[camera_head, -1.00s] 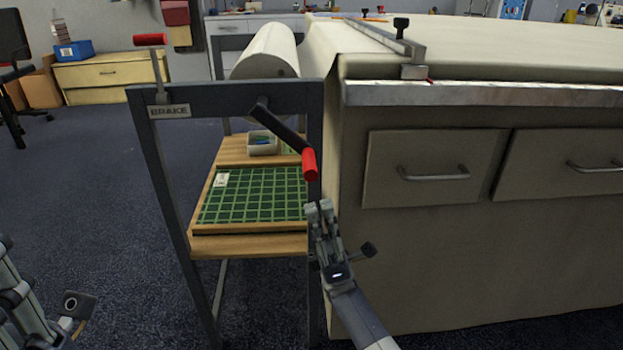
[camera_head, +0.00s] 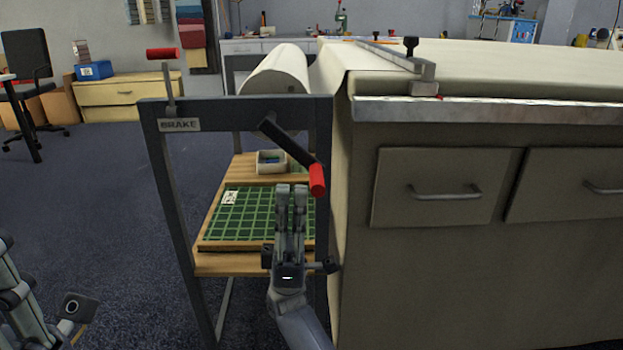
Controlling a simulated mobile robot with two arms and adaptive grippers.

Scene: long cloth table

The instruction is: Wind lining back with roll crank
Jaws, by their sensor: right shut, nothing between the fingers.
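The roll crank is a black arm (camera_head: 287,143) on the dark end frame, with a red handle (camera_head: 317,181) hanging down to the right. The pale lining roll (camera_head: 275,70) lies behind the frame's top bar, and lining (camera_head: 345,60) runs from it onto the table. My right gripper (camera_head: 291,190) is upright, shut and empty, just left of and slightly below the red handle, apart from it in the picture. My left arm shows at the lower left edge; whether its gripper is open cannot be seen.
A brake lever with a red knob (camera_head: 162,54) stands on the frame's left, above a BRAKE label (camera_head: 179,125). A shelf holds a green cutting mat (camera_head: 240,215) and a small white box (camera_head: 270,161). A metal bar (camera_head: 395,55) crosses the table. Drawers (camera_head: 440,188) face me.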

